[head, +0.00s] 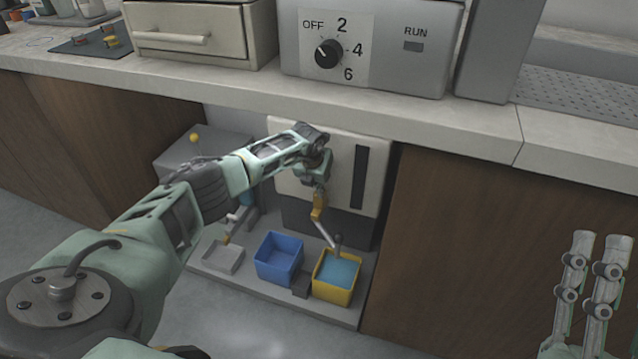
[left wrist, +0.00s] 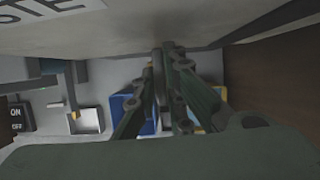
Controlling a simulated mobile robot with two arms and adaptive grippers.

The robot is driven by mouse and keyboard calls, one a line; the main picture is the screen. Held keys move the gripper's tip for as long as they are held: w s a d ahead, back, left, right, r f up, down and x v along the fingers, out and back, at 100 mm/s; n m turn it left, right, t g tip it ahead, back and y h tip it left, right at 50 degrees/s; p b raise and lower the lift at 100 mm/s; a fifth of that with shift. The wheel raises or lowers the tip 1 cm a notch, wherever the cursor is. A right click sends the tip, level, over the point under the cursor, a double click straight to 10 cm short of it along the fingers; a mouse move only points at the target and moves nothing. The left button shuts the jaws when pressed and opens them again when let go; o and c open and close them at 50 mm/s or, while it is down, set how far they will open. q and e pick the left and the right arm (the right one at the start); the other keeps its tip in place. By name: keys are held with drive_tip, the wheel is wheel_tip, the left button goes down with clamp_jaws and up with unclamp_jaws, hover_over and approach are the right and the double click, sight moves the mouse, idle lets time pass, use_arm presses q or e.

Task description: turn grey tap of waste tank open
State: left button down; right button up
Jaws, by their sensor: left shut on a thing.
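The waste tank appears to be the white tank (head: 345,160) with a dark vertical window, under the counter. A brass-coloured fitting (head: 319,206) with a thin grey spout is in front of it, above a yellow bin (head: 335,290) holding blue liquid. My left gripper (head: 316,182) is shut at the top of this fitting. It hides the grey tap's handle, so the handle's angle cannot be told. In the left wrist view, the fingers (left wrist: 165,65) converge in front of the tank; the grip itself is unclear. My right gripper (head: 598,250) is upright, empty and apart, its fingers separated.
A blue bin (head: 279,258) and a small grey tray (head: 223,257) stand left of the yellow bin on a grey base. A wooden cabinet panel (head: 480,240) closes the right side.

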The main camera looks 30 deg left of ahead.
use_arm(q)
drive_tip(key=c, duration=1.8)
unclamp_jaws()
drive_tip(key=shift+r, duration=0.1)
drive_tip(key=v, duration=1.2)
